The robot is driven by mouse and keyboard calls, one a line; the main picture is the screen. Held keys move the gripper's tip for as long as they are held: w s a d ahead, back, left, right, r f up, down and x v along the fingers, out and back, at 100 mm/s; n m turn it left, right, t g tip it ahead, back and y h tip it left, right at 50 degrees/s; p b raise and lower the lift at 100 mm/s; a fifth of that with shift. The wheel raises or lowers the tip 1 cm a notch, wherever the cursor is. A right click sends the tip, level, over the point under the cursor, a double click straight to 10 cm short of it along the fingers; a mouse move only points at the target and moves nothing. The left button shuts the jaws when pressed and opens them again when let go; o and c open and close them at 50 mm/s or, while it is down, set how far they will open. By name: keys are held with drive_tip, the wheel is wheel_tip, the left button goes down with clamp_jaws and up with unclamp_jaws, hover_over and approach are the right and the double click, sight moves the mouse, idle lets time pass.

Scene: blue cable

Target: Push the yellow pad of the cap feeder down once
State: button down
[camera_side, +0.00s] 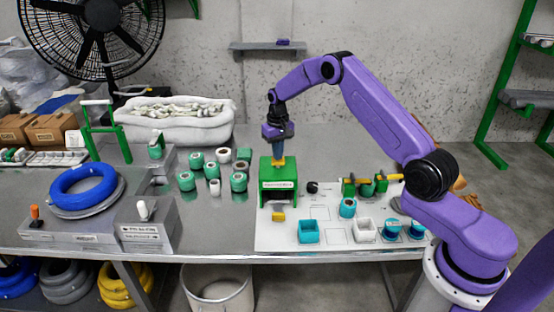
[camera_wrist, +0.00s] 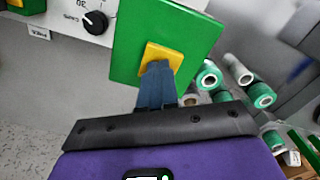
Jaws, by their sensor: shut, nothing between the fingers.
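The cap feeder (camera_side: 265,172) is a green box on the white board, with a white label on its front. Its green top (camera_wrist: 128,50) fills the upper middle of the wrist view. The yellow pad (camera_side: 278,163) sits on top of the feeder and shows as a yellow square (camera_wrist: 170,52) in the wrist view. My gripper (camera_side: 279,156) points down at the pad, its blue-grey fingers shut and empty. In the wrist view the fingertips (camera_wrist: 157,66) overlap the pad and hide part of it. They are at or very close to its surface; I cannot tell whether they press it.
A small yellow piece (camera_side: 278,216) lies below the feeder's front. A black knob (camera_wrist: 95,23) stands beside the feeder. Several green and white spools (camera_side: 239,181) stand left of it. Cups and trays (camera_side: 309,231) are at the front right of the board.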

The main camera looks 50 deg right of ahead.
drive_tip(key=shift+r, duration=2.7)
drive_tip(key=shift+a, duration=0.1)
drive_tip(key=s+a+r+n, duration=0.4)
drive_tip(key=s+a+r, duration=0.1)
drive_tip(key=s+a, duration=0.45)
drive_tip(key=s+a+r+n, duration=0.4)
drive_tip(key=s+a+r, duration=0.2)
drive_tip(key=s+a, duration=0.35)
drive_tip(key=s+d+n, duration=0.2)
drive_tip(key=s+n, duration=0.5)
drive_tip(key=s, duration=1.9)
drive_tip(key=shift+s+d+n, duration=0.15)
drive_tip(key=shift+d+n, duration=0.15)
drive_tip(key=shift+r, duration=0.1)
